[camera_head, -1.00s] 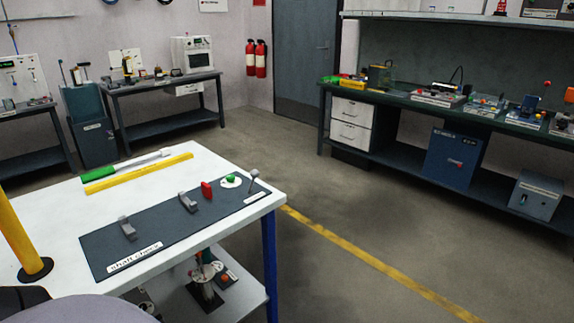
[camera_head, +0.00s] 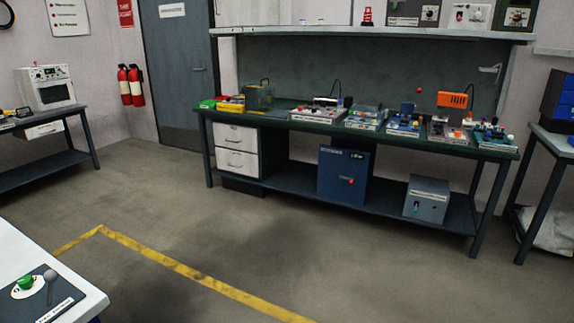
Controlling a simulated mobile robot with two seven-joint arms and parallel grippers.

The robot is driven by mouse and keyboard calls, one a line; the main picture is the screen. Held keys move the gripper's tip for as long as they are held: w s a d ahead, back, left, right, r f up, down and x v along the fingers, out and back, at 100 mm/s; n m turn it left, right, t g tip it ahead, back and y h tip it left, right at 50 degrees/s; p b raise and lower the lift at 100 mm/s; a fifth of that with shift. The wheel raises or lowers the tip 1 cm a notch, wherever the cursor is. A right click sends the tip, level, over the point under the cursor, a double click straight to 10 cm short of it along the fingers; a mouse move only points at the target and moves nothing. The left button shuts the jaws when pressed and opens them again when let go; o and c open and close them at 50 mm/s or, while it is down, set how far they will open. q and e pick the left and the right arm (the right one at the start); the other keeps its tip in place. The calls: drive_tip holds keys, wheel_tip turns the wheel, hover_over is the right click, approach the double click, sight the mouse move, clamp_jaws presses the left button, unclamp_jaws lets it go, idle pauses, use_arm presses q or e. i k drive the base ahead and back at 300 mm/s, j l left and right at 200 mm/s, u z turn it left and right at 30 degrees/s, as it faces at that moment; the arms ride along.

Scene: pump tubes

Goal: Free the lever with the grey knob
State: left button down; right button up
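A lever with a grey knob (camera_head: 50,276) stands on the dark panel (camera_head: 62,293) of the white table (camera_head: 84,284) at the lower left, beside a green button (camera_head: 25,281) on a pale round plate. Another small red knob (camera_head: 419,90) shows above the far green workbench (camera_head: 372,144). Whether any lever on that bench has a grey knob is too small to tell. Neither of my grippers is in view.
The workbench along the back wall holds several small devices, including an orange one (camera_head: 455,100). A blue box (camera_head: 343,175) and a grey box (camera_head: 426,199) sit on its lower shelf. Open floor (camera_head: 240,250) with a yellow line (camera_head: 190,273) lies before it.

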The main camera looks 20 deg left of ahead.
sight(49, 276)
drive_tip(key=i+u, duration=0.2)
drive_tip(key=i, duration=0.35)
drive_tip(key=i+l+u, duration=0.2)
drive_tip(key=i, duration=0.35)
drive_tip(key=i+u, duration=0.8)
drive_tip(key=u, duration=0.15)
drive_tip(key=i+u, duration=0.2)
drive_tip(key=u, duration=0.2)
drive_tip(key=i+l+u, duration=0.1)
drive_tip(key=u, duration=0.35)
drive_tip(key=i+l+u, duration=0.2)
drive_tip(key=u, duration=0.2)
drive_tip(key=i+l+u, duration=0.1)
drive_tip(key=u, duration=0.35)
drive_tip(key=i+l+u, duration=0.1)
drive_tip(key=l+u, duration=0.3)
drive_tip(key=i+l+u, duration=0.15)
drive_tip(key=u, duration=0.3)
drive_tip(key=i+l+u, duration=0.1)
drive_tip(key=l+u, duration=0.15)
drive_tip(key=u, duration=0.15)
drive_tip(key=i+l+u, duration=0.1)
drive_tip(key=l+u, duration=0.35)
drive_tip(key=l, duration=0.2)
drive_tip(key=i, duration=0.05)
